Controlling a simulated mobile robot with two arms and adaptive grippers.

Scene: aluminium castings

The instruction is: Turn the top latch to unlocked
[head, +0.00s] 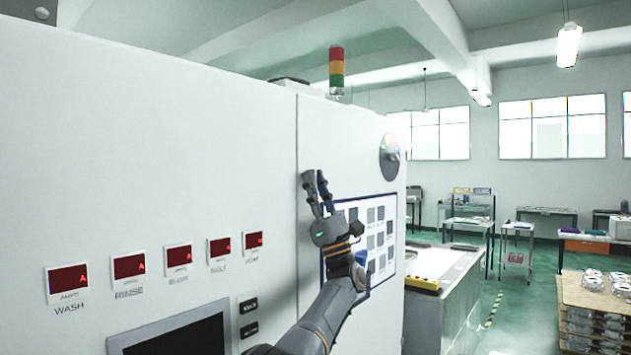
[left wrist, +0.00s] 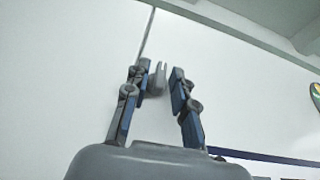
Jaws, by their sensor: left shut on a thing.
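The top latch (left wrist: 159,78) is a small grey piece by the door seam of the white cabinet, between my fingers in the left wrist view. In the head view my fingers hide it, and I cannot tell which way it is turned. My left gripper (head: 316,180) reaches up to the seam above the button panel. It is shut on the latch, with one finger on each side; its fingers also show in the left wrist view (left wrist: 160,88). My right gripper is not in view.
A button panel (head: 377,213) lies just right of my left gripper, and a round dark dial (head: 390,157) is higher right. Red displays (head: 178,258) and a dark screen (head: 175,340) are on the left. A counter (head: 440,268) stands beyond the cabinet; floor (head: 510,310) is clear there.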

